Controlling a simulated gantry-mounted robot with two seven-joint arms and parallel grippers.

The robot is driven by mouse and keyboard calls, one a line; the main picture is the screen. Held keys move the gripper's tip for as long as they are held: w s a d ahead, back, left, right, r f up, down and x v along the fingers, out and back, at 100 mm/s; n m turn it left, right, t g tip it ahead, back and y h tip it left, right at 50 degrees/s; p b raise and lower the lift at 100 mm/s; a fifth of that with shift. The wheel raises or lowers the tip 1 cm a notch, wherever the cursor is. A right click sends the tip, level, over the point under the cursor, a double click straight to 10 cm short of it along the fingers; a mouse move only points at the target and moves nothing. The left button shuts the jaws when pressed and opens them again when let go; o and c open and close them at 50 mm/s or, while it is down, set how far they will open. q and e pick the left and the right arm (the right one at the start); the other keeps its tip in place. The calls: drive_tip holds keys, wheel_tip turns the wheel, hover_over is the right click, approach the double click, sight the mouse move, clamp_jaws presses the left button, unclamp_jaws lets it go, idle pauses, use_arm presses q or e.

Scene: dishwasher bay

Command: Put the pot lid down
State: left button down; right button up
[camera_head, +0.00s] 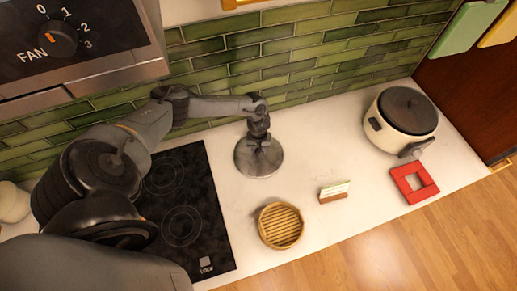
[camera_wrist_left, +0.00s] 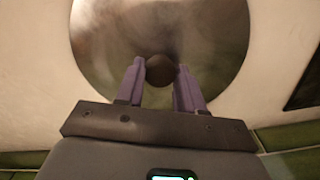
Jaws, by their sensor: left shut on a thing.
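The two purple fingers of my left gripper (camera_wrist_left: 158,78) are shut on this knob. The lid looks flat and close to the counter; I cannot tell whether it touches. My right gripper is not in view.
A black cooktop (camera_head: 213,228) lies left of the lid. Green tiled wall (camera_head: 290,52) is behind. The counter around the lid is clear.

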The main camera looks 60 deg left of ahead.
use_arm(q)
drive_tip(key=c, duration=0.7)
unclamp_jaws()
wheel_tip(320, 180, up, 12)
drive_tip(key=f, duration=0.1)
drive_tip(key=w+d+f+m+t+h, duration=0.2)
drive_tip(key=d+m, duration=0.5)
drive_tip(key=d, duration=1.1)
drive_tip(key=s+d+r+m+t, duration=0.1)
drive_tip(key=d+r+m+t, duration=0.1)
drive_tip(key=d, duration=0.4)
drive_tip(key=s+d+r+m+t, duration=0.1)
drive_tip(key=d+m+t, duration=0.1)
drive_tip(key=d, duration=0.4)
drive_tip(key=s+a+r+m+g+y, duration=0.1)
drive_tip(key=s+a+r, duration=0.1)
drive_tip(key=s+r, duration=0.2)
drive_tip(key=s+a+r+m+g, duration=0.1)
drive_tip(key=s+a+r, duration=0.1)
drive_tip(key=s, duration=0.7)
drive_tip(key=shift+r+y+p, duration=0.35)
drive_tip(key=shift+r+y, duration=0.05)
drive_tip(key=shift+r, duration=0.5)
